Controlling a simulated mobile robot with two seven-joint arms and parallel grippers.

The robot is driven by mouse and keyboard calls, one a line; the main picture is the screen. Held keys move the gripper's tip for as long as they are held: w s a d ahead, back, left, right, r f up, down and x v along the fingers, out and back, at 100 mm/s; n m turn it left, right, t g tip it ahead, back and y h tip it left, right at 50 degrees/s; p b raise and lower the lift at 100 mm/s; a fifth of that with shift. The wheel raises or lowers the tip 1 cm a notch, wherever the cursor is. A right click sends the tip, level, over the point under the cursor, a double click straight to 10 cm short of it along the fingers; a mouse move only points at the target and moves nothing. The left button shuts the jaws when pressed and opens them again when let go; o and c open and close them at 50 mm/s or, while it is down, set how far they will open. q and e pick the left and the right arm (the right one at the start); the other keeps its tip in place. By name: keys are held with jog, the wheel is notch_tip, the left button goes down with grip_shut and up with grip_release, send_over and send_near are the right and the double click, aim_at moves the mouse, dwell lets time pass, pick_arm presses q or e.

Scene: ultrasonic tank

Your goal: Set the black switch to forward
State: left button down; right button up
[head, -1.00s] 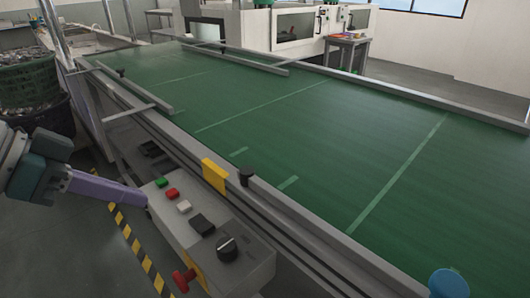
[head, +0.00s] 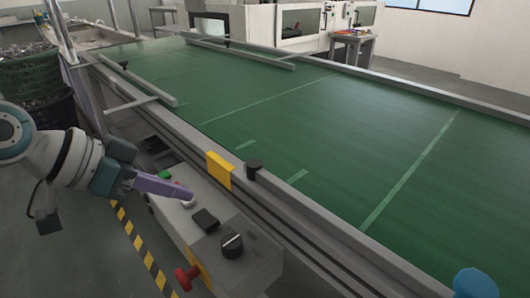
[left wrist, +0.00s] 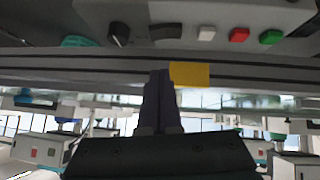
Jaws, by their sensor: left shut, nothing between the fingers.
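The grey control box (head: 255,270) at the belt's near side carries a black rocker switch (head: 205,219) and, to its right, a round black knob (head: 232,246) with a pale mark. Which way the rocker is tipped is too small to tell. My left gripper (head: 190,195) is shut and empty, its purple fingers over the white button (head: 188,203), just left of the rocker. In the left wrist view the rocker (left wrist: 166,31) and knob (left wrist: 119,34) show beyond the shut fingertips (left wrist: 158,76), apart from them. My right gripper is out of view.
A green button (head: 165,175) sits at the box's far end; a red button (left wrist: 239,34) shows in the wrist view. A red emergency knob (head: 186,277) juts from the box front. A yellow plate (head: 219,170) and rail edge the green belt (head: 330,140).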

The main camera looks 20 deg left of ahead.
aim_at(213, 219)
pick_arm(q)
jog(key=x, duration=0.3)
jog(key=shift+d+f+b, duration=0.1)
jog(key=shift+f+b, duration=0.2)
jog(key=shift+f, duration=0.1)
jog(key=shift+s+d+f, duration=0.15)
jog(key=shift+f, duration=1.4)
jog(key=shift+f, duration=0.1)
